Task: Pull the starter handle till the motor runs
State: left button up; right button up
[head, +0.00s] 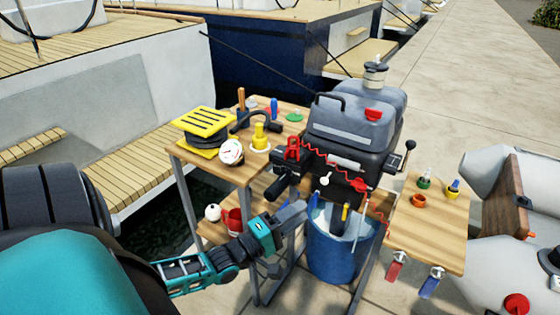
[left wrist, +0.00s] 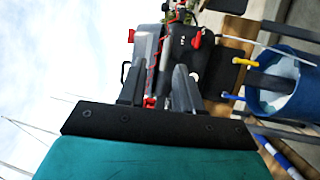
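The outboard motor (head: 345,122) has a grey cowl and a black lower front. A pale horizontal bar (head: 344,162) on its front looks like the starter handle, but I cannot be sure. A red coiled cord (head: 325,155) runs across the front near it. My left gripper (head: 292,216) is below and left of the motor front, apart from it. In the left wrist view, its two fingers (left wrist: 160,88) stand apart with a gap between them, and the motor (left wrist: 148,45) shows beyond. I see nothing held. My right gripper is not in view.
A blue bucket (head: 342,250) stands under the motor. A black tiller grip (head: 281,184) juts out left, close above my left gripper. A wooden bench (head: 190,158) with tools is at left, a side shelf (head: 432,237) at right. A grey dinghy (head: 495,200) lies further right.

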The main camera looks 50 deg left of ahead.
pick_arm(q)
jog(key=v, duration=0.4)
jog(key=shift+s, duration=0.4)
jog(key=shift+f, duration=0.1)
